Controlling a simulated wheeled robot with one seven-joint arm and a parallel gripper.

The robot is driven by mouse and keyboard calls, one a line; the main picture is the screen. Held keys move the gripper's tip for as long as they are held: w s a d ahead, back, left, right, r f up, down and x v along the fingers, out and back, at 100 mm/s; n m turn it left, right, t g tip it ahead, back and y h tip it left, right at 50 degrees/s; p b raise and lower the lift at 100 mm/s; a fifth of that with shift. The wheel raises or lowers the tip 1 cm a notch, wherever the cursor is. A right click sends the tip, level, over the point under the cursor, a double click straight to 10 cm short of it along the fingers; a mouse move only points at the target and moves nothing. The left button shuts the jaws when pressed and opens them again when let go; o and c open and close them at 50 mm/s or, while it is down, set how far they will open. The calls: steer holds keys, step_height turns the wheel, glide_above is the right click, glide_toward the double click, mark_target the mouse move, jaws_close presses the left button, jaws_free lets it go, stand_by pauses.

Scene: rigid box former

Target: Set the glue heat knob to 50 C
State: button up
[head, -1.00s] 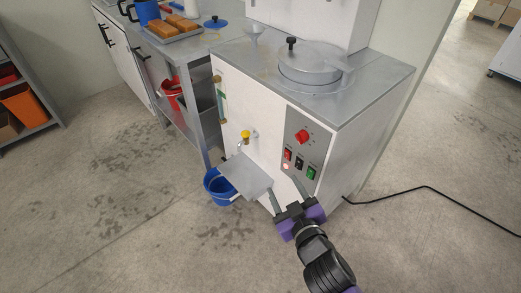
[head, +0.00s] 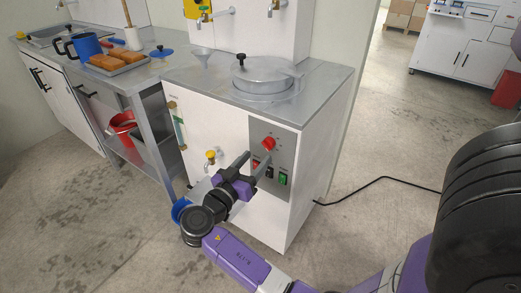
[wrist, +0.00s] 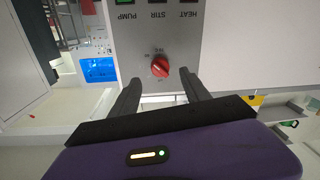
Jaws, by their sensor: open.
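The red glue heat knob (head: 268,143) sits at the top of the grey control panel (head: 284,139) on the front of the white machine. In the wrist view the red knob (wrist: 160,68) lies just ahead of and between the two dark fingertips. My gripper (head: 254,164) is open and faces the panel, with its fingers on either side of the knob's line. The fingers do not appear to touch the knob.
Switches labelled HEAT (wrist: 188,3), STIR and PUMP show upside down in the wrist view. A yellow-handled tap (head: 210,155) juts out left of the panel. A lidded pot (head: 262,82) sits on top. A black cable (head: 380,180) crosses the floor.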

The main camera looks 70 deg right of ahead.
mark_target(266, 147)
steer(key=shift+s+d, duration=0.15)
steer(key=shift+d, duration=0.85)
steer(key=shift+s+d, duration=0.2)
steer(key=shift+d, duration=0.8)
steer(key=shift+s+d, duration=0.15)
steer(key=shift+d, duration=0.85)
jaws_close()
steer(key=shift+n, duration=0.4)
steer(key=n+p, duration=0.3)
steer(key=n, duration=0.1)
steer(key=shift+r, duration=0.2)
steer(key=shift+n+y+p, duration=0.4)
steer(key=shift+n+p, duration=0.85)
steer(key=shift+n, duration=0.65)
steer(key=shift+f, duration=0.1)
